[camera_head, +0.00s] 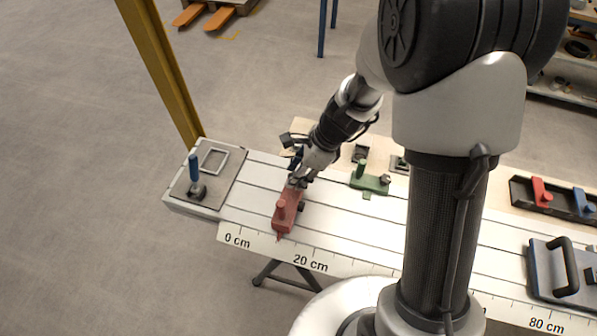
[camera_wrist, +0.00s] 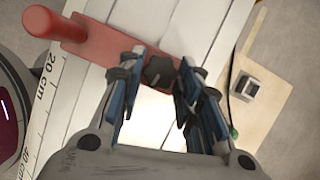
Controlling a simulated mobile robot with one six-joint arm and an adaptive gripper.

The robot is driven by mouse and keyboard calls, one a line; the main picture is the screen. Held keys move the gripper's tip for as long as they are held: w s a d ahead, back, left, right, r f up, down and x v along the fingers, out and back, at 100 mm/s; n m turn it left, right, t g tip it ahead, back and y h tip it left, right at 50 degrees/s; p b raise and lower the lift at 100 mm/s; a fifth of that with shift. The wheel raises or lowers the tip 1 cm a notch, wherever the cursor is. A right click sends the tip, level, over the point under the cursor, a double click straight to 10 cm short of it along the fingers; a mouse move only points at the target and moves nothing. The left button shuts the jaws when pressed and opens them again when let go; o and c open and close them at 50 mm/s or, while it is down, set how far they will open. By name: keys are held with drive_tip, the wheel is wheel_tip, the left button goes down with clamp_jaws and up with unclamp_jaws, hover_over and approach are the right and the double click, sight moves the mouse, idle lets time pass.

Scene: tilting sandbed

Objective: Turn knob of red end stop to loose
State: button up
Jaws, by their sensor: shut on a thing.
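In the wrist view the red end stop (camera_wrist: 97,42) runs from upper left towards the middle. Its dark lobed knob (camera_wrist: 159,72) sits between the fingertips. My gripper (camera_head: 300,178) is over the far end of the red end stop. In the wrist view my gripper (camera_wrist: 160,75) has its blue-padded fingers on both sides of the knob, closed on it. The knob's marking cannot be read.
A green end stop (camera_head: 370,182) stands to the right on the bed. A plate with a blue handle (camera_head: 194,172) is at the left end. A tray (camera_head: 550,200) with red and blue pieces and a blue-grey handled plate (camera_head: 566,272) are at the right.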

drive_tip(key=c, duration=0.4)
drive_tip(key=shift+n, duration=0.3)
drive_tip(key=n+g+p, duration=0.1)
drive_tip(key=n+p, duration=0.2)
drive_tip(key=shift+w+r+n+g, duration=0.1)
drive_tip(key=shift+w+n+g, duration=0.1)
drive_tip(key=shift+n+g, duration=0.15)
drive_tip(key=n+g+p, duration=0.1)
drive_tip(key=n, duration=0.1)
drive_tip(key=n+g+h+p, duration=0.1)
drive_tip(key=n, duration=0.2)
drive_tip(key=shift+w+a, duration=0.15)
drive_tip(key=shift+w, duration=0.05)
drive_tip(key=n+h, duration=0.1)
drive_tip(key=n, duration=0.2)
drive_tip(key=n+g+p, duration=0.1)
drive_tip(key=n, duration=0.2)
drive_tip(key=shift+w+a+h+p, duration=0.2)
drive_tip(key=shift+h+p, duration=0.1)
drive_tip(key=shift+h, duration=0.1)
drive_tip(key=shift+a+n+g+h+p, duration=0.15)
drive_tip(key=shift+n+h, duration=0.3)
drive_tip(key=shift+n, duration=0.7)
drive_tip(key=shift+n+g+h+p, duration=0.15)
drive_tip(key=shift+n+h, duration=0.3)
drive_tip(key=shift+n, duration=0.65)
drive_tip(key=shift+s, duration=0.1)
